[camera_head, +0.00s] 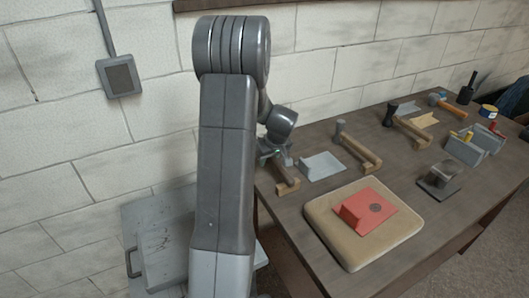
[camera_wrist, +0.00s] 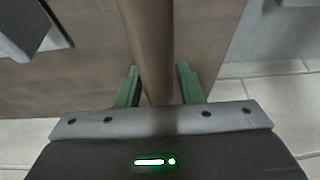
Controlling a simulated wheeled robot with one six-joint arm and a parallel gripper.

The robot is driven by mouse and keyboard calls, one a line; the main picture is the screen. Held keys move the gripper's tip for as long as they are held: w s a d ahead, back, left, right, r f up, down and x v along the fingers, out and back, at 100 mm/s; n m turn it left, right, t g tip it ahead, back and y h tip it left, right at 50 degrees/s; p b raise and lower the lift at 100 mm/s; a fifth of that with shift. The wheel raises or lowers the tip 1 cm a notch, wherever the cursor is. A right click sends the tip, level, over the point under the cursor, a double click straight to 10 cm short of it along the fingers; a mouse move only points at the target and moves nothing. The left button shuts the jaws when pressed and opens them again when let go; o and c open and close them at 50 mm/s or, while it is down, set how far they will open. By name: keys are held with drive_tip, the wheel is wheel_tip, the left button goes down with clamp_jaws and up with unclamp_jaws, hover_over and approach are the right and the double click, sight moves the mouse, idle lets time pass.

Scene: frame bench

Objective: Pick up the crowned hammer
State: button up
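My gripper (camera_head: 275,152) is at the left end of the bench, over a wooden-handled tool (camera_head: 287,184) whose head is hidden by my arm. In the wrist view my gripper (camera_wrist: 158,84) has its two green fingers on either side of a wooden handle (camera_wrist: 150,40). Narrow gaps seem to show beside the handle, so the fingers look open around it. Other hammers lie farther right: a grey-headed one (camera_head: 358,148), a dark-headed one (camera_head: 409,126) and an orange-handled one (camera_head: 447,104). I cannot tell which hammer is the crowned one.
A beige pad (camera_head: 402,236) with a red angled piece (camera_head: 352,212) lies at the front. A pale grey angled piece (camera_head: 322,166) lies close to my gripper. A dark metal block (camera_head: 438,184) and a grey bin (camera_head: 464,150) stand right. A brick wall (camera_head: 345,60) rises behind.

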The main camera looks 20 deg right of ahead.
clamp_jaws()
drive_tip(key=shift+r, duration=0.1)
